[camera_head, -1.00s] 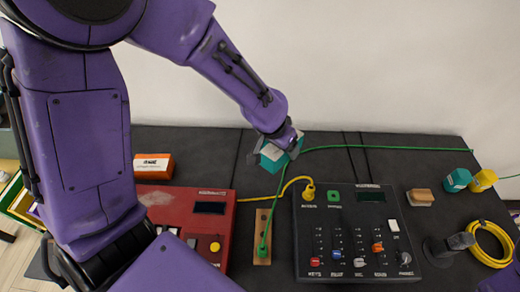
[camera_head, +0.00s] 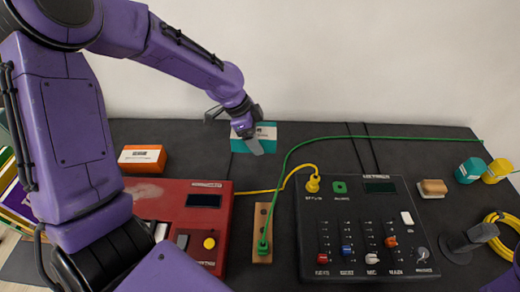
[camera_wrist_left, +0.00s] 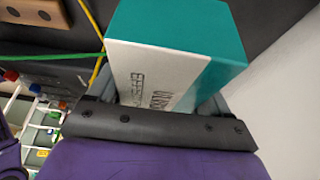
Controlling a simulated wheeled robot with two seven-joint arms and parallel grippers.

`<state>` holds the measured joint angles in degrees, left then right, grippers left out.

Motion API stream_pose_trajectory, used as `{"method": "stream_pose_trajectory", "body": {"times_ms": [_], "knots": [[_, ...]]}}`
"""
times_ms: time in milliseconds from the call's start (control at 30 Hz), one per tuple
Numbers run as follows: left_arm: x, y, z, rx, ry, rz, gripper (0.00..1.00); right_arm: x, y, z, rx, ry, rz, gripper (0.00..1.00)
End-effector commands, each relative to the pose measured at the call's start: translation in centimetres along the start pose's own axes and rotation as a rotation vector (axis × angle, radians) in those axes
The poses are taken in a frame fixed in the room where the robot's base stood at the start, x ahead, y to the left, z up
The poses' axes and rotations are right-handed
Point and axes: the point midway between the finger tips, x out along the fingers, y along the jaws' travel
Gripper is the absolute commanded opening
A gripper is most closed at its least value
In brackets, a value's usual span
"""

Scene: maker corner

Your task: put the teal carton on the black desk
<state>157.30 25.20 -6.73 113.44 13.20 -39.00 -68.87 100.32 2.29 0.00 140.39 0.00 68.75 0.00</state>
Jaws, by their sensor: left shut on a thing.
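The teal carton (camera_head: 270,132), with a white label, is at the back of the black desk (camera_head: 330,145), left of the green cable. My left gripper (camera_head: 236,130) is shut on it and partly covers its left side in the head view. In the left wrist view the carton (camera_wrist_left: 215,38) sits between the jaws (camera_wrist_left: 152,110), its white printed face towards the camera. I cannot tell whether its underside touches the desk. My right gripper is not in view.
An orange box (camera_head: 142,158) lies left, behind a red console (camera_head: 180,210). A black mixer panel (camera_head: 366,228) stands centre right. A green cable (camera_head: 400,137) runs along the back. A wooden block (camera_head: 433,187), teal jar (camera_head: 470,170) and yellow jar (camera_head: 497,170) stand right.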

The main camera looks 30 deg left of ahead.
Motion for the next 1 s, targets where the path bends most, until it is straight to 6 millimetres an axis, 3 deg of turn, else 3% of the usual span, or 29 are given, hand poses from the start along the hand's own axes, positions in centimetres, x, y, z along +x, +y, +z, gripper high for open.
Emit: {"method": "stream_pose_trajectory", "body": {"times_ms": [100,200,500,867,900,933,1000], "knots": [[2.8,-1.9,0.8,-0.004,-0.003,0.007,0.39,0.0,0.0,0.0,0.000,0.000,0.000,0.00],[4.2,-3.0,1.0,-0.004,-0.003,0.004,0.39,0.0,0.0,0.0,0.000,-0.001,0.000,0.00],[7.9,-4.1,2.4,-0.003,-0.001,0.004,0.39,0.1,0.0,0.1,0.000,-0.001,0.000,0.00],[8.5,-4.0,2.6,-0.002,0.000,0.002,0.39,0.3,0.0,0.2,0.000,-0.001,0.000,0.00],[8.4,-4.0,2.6,-0.002,-0.001,0.002,0.85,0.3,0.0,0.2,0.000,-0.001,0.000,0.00],[8.4,-4.0,2.6,-0.002,-0.001,0.002,0.95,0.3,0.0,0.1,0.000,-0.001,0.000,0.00],[8.4,-4.0,2.6,-0.002,-0.001,0.002,1.00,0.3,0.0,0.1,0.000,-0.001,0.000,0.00]]}}
